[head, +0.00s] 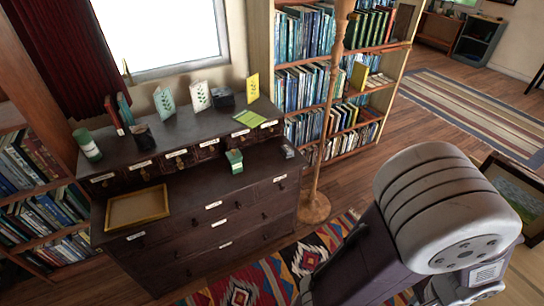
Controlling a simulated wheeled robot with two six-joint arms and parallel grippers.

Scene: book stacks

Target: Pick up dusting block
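I cannot tell for sure which item is the dusting block. A small green and pale block (235,161) stands on the lower top of the dark dresser (185,200), right of a shallow gold-rimmed tray (137,208). Two small dark blocks stand on the raised back shelf, one near the left (142,137) and one near the middle (223,98). A small dark item (288,151) lies at the dresser's right end. Neither gripper shows; a large pale part of my own arm fills the lower right.
The back shelf also holds a green cylinder (89,145), upright cards (200,97), books and a flat green pad (250,118). A wooden pole on a round base (314,207) stands at the dresser's right. Bookcases flank the dresser. A patterned rug (270,275) lies in front.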

